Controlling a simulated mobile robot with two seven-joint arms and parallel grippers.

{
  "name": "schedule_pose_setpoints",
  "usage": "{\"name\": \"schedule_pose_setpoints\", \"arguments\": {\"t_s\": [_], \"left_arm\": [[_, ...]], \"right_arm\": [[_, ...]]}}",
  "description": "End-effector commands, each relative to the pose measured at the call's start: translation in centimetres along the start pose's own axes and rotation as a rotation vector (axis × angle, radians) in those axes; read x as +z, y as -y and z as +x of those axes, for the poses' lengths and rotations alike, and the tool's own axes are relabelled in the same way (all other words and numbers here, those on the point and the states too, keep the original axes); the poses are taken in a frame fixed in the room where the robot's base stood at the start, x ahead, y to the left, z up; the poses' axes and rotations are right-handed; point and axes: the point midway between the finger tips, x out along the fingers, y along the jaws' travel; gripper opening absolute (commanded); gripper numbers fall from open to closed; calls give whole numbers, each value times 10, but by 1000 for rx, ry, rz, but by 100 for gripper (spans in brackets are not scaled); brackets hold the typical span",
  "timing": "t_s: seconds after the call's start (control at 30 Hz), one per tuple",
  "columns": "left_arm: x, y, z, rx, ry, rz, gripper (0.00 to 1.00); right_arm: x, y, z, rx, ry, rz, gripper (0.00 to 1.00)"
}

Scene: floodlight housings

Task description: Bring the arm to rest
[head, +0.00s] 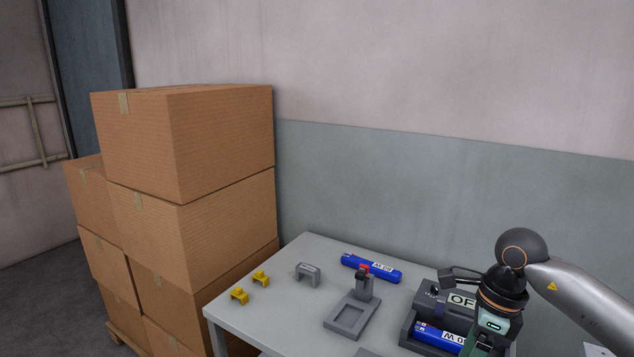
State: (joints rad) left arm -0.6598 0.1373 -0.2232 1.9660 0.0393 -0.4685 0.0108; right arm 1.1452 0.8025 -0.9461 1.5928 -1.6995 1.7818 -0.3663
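My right arm comes in from the right edge. Its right gripper (486,340) points down in the lower right, over or in front of the right side of a dark grey housing (408,328). Its fingertips are not clearly visible, so I cannot tell if it is open or holds anything. The housing carries a label reading "OF", partly covered by my wrist. My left gripper is not in view.
The grey table (270,318) holds two yellow clips (239,295), a grey bracket (307,274), another blue cylinder (358,263), and a grey stand (345,318) with a red-topped post. Stacked cardboard boxes (190,215) stand left of the table. The table's front left is clear.

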Motion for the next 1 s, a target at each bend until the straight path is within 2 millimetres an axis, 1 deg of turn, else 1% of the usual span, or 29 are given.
{"name": "schedule_pose_setpoints", "arguments": {"t_s": [0.03, 0.07, 0.1, 0.17, 0.2, 0.27, 0.3, 0.37, 0.4, 0.47, 0.5, 0.57, 0.63, 0.67, 0.7, 0.77, 0.8, 0.87, 0.9, 0.97, 1.0], "left_arm": [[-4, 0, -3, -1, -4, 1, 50], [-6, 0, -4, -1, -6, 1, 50], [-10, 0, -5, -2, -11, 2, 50], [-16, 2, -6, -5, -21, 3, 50], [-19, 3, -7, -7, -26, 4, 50], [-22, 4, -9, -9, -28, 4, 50], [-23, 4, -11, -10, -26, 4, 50], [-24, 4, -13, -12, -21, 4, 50], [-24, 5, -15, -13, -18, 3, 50], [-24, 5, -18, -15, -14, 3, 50], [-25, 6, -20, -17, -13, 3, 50], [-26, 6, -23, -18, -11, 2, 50], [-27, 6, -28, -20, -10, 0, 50], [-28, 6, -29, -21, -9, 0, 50], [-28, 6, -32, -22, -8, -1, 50], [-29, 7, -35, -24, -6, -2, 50], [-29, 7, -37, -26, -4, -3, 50], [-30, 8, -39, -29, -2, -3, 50], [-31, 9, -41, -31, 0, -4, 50], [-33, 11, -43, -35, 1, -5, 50], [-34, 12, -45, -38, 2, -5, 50]], "right_arm": [[17, -16, 13, 64, 64, -11, 77], [27, -26, 19, 102, 107, -13, 77], [41, -40, 27, 156, 166, -12, 77], [63, -63, 37, 246, 263, -2, 77], [78, -80, 41, 311, 331, 12, 77], [100, -106, 45, 423, 441, 51, 77], [115, -123, 44, 503, 519, 86, 77], [136, -146, 38, 629, 639, 162, 77], [149, -158, 32, 713, 717, 223, 77], [164, -171, 22, 839, 827, 332, 77], [173, -176, 14, 921, 897, 415, 77], [182, -177, 2, 1039, 995, 556, 77], [187, -171, -8, 1168, 1097, 743, 77], [187, -166, -11, 1223, 1136, 830, 77], [186, -158, -12, 1288, 1184, 954, 77], [179, -143, -10, 1379, 1244, 1154, 77], [172, -132, -5, 1434, 1278, 1294, 77], [157, -116, 8, 1505, 1314, 1518, 77], [145, -107, 20, 1543, 1330, 1674, 77], [122, -97, 44, 1588, 1338, 1922, 77], [105, -93, 62, 1607, 1332, 2092, 77]]}}
